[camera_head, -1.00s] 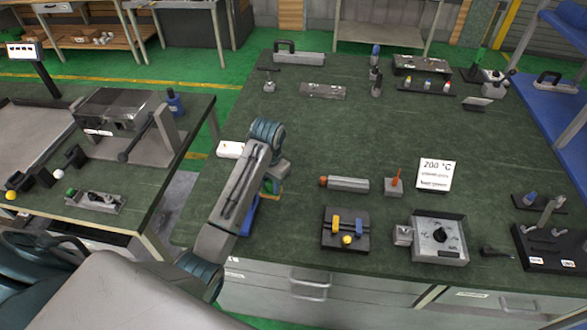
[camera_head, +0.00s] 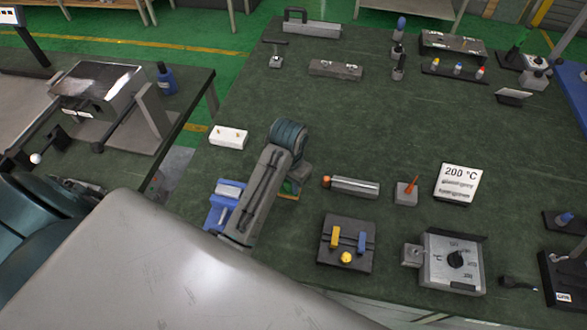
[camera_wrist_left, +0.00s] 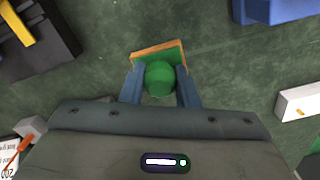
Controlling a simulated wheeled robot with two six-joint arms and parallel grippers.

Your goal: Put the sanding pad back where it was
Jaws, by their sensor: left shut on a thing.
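The sanding pad (camera_wrist_left: 145,52) is a flat pad with an orange edge and a round green knob. In the left wrist view the blue fingers of my left gripper (camera_wrist_left: 160,85) are shut around the knob, and the pad shows just past the fingertips. In the head view my left gripper (camera_head: 292,182) is over the near left part of the green table. Only a sliver of the pad (camera_head: 289,189) shows there, mostly hidden by the wrist. Whether the pad touches the tabletop, I cannot tell. My right gripper is not in view.
A blue fixture (camera_head: 218,213) stands left of my gripper, partly behind my arm. A white block (camera_head: 229,137) lies behind it. An orange-tipped cylinder (camera_head: 355,187), a black block with yellow and blue handles (camera_head: 346,262) and a dial box (camera_head: 450,275) are to the right. The table's middle is clear.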

